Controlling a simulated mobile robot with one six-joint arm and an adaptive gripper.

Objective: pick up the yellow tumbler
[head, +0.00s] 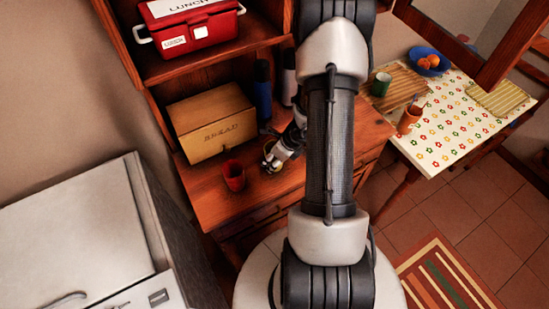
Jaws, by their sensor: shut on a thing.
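The yellow tumbler (267,148) stands on the wooden cabinet top, mostly hidden; only a small yellow part shows at my gripper. My gripper (271,161) reaches in from the right, low over the surface, and is shut on the tumbler. My arm covers the middle of the view. Whether the tumbler touches the wood cannot be told.
A red cup (234,176) stands just left of my gripper. Behind are a bread box (211,122), a blue bottle (263,92) and a grey bottle (289,80). A red lunch box (192,28) sits on the shelf above. A table (459,126) stands at right.

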